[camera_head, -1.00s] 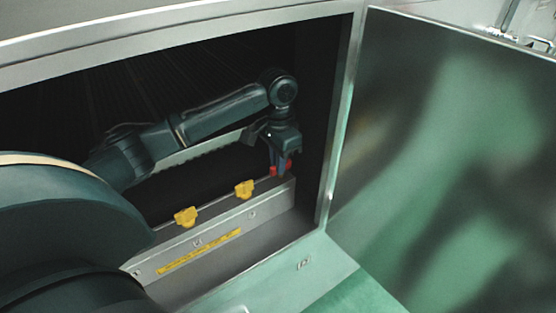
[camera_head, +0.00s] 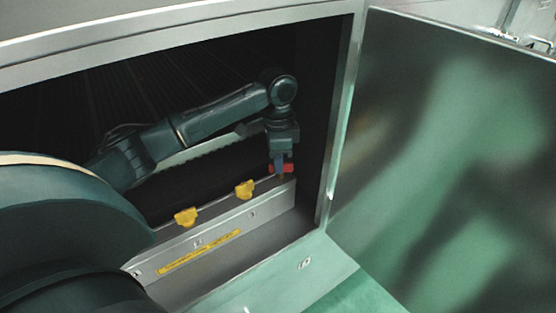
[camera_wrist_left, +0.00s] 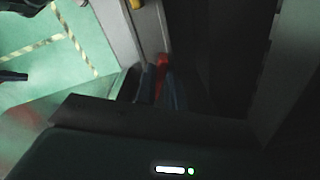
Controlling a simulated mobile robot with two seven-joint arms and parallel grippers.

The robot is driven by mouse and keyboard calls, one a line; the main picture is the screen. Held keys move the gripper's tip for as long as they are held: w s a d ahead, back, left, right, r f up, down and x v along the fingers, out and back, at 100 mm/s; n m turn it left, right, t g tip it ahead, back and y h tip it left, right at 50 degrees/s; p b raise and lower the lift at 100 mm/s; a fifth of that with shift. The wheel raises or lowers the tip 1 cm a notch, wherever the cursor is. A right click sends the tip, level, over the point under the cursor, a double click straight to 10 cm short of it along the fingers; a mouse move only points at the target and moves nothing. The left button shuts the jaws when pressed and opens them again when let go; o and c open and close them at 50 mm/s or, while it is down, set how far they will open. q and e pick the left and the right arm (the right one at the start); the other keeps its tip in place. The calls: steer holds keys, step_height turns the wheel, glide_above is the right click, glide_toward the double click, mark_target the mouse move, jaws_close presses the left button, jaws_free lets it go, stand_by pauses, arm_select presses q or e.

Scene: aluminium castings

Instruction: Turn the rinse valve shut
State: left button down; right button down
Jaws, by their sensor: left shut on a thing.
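A red valve handle (camera_head: 288,168) sits at the right end of the metal ledge inside the open cabinet. My left gripper (camera_head: 281,168) points down from above and is shut on this handle. Its fingers hide the handle's middle, and red shows on both sides of them. In the left wrist view the red handle (camera_wrist_left: 162,63) lies between the two fingers of the left gripper (camera_wrist_left: 163,85). Two yellow handles, one at the left (camera_head: 186,217) and one nearer the red one (camera_head: 244,190), sit along the same ledge. My right gripper is not in view.
The metal ledge (camera_head: 215,228) carries a yellow label strip (camera_head: 200,251). The cabinet's right frame post (camera_head: 341,120) stands close to my gripper. The open door (camera_head: 450,150) fills the right side. The cabinet's inside behind the arm is dark.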

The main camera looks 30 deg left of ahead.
arm_select(q)
steer(key=m, duration=0.6)
steer(key=shift+w+a, duration=0.1)
steer(key=shift+w, duration=0.1)
steer(key=m, duration=0.6)
steer(key=shift+w, duration=0.2)
steer(key=shift+m, duration=0.3)
steer(key=c, duration=1.5)
jaws_free()
steer(key=shift+r, duration=0.15)
step_height(320, 180, up, 12)
steer(key=shift+f, duration=0.1)
